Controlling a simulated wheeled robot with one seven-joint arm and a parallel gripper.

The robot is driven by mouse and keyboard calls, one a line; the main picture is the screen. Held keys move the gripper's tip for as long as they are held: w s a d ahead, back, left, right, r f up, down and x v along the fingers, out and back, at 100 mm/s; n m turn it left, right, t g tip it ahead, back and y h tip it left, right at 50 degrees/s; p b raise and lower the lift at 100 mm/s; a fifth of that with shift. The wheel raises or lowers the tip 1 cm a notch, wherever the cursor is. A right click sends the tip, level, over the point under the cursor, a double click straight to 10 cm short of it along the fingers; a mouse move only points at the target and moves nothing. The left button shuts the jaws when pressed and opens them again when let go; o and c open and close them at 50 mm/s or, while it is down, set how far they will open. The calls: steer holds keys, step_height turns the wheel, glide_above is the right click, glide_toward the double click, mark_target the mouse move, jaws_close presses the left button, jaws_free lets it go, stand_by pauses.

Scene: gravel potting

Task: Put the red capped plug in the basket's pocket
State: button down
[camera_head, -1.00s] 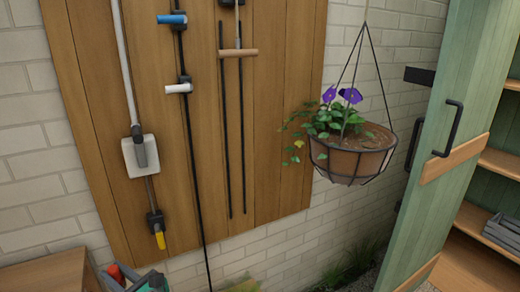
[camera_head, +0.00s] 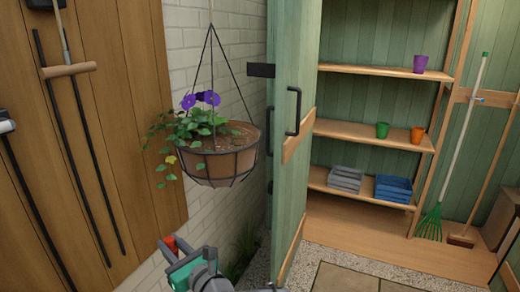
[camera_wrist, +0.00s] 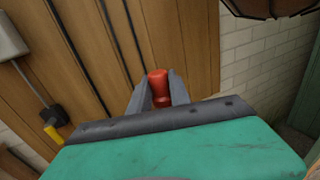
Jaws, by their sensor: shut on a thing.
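The red capped plug (camera_wrist: 158,84) is upright between the two grey fingers of my gripper (camera_wrist: 160,92) in the wrist view. My gripper is shut on it. In the head view the plug (camera_head: 168,244) and my gripper (camera_head: 176,250) are at the bottom, below and left of the basket in the picture. The hanging basket (camera_head: 222,165) is a dark wire frame with a brown liner, soil and a purple-flowered plant. Its underside shows at the top right of the wrist view (camera_wrist: 275,8). I cannot make out the pocket; the leaves cover the basket's left side.
A wooden panel (camera_head: 120,130) with hanging tools is on the left, against a pale brick wall. An open green door (camera_head: 295,110) stands close right of the basket. Shelves (camera_head: 372,135) with pots and trays are behind it. Free air lies between gripper and basket.

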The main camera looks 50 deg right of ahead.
steer(key=s+d+r+h+p, duration=0.1)
steer(key=s+d+r+p, duration=0.1)
steer(key=d+r, duration=0.65)
steer(key=s+d+r+m+p, duration=0.1)
steer(key=s+d+r+p, duration=0.2)
steer(key=r, duration=1.1)
steer(key=s+d+r+h+p, duration=0.1)
steer(key=s+d+r, duration=0.1)
steer(key=d+r, duration=0.7)
steer(key=w+d+f, duration=0.2)
steer(key=w, duration=0.1)
steer(key=w+d+f+b, duration=0.1)
steer(key=w+d+f, duration=0.1)
steer(key=w, duration=0.2)
steer(key=w+d+f, duration=0.2)
steer(key=w+f, duration=0.1)
steer(key=shift+w+d+f, duration=0.1)
steer(key=shift+w, duration=0.05)
step_height(320, 180, down, 3)
steer(key=shift+w+d+b, duration=0.1)
steer(key=shift+d+b, duration=0.05)
steer(key=shift+b, duration=0.15)
steer(key=shift+f, duration=0.1)
steer(key=shift+f, duration=0.1)
steer(key=c, duration=1.2)
jaws_free()
